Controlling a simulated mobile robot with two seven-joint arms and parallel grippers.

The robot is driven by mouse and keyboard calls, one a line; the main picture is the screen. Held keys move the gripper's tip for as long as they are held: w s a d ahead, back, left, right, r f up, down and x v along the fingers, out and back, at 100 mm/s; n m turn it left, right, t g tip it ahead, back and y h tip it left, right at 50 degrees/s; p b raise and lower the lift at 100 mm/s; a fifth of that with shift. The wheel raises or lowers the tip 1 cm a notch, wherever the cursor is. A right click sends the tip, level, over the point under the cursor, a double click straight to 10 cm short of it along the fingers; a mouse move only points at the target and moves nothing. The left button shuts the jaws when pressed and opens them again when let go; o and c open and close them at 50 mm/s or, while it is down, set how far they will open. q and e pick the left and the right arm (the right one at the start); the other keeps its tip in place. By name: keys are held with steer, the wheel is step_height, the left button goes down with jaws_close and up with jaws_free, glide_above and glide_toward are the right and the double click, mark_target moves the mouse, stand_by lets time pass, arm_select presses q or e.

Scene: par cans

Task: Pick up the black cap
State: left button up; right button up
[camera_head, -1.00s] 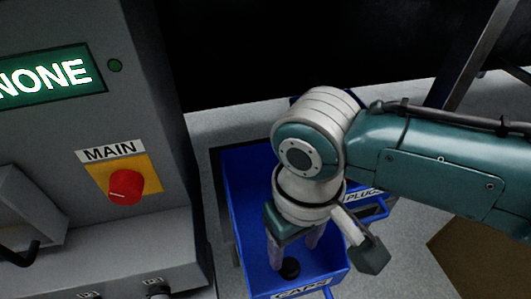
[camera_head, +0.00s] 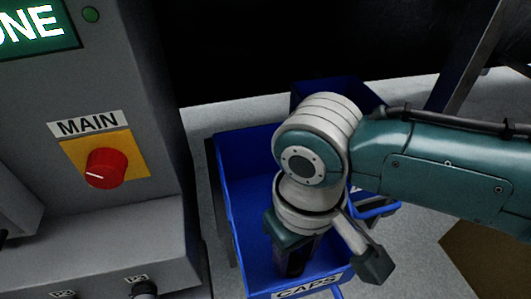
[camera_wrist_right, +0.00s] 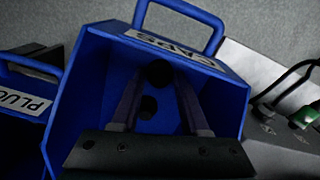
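In the right wrist view, a round black cap (camera_wrist_right: 158,73) lies inside the blue bin labelled CAPS (camera_wrist_right: 235,100), near the labelled wall. A second small dark round thing (camera_wrist_right: 148,107) shows closer to the gripper; I cannot tell whether it is another cap. My right gripper (camera_wrist_right: 157,80) is open and reaches down into the bin, its fingers on either side of the cap. I cannot tell whether they touch it. In the head view, the right gripper (camera_head: 292,260) is over the CAPS bin (camera_head: 234,215) and hides the cap. My left gripper is not in view.
A blue PLUGS bin (camera_wrist_right: 22,100) stands beside the CAPS bin. A grey cabinet (camera_head: 110,225) with a red MAIN knob (camera_head: 105,168) and a green display (camera_head: 35,28) stands at the left. The bin walls are close around my right gripper.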

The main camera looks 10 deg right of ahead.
jaws_close()
steer(key=shift+d, duration=0.1)
stand_by(0.4)
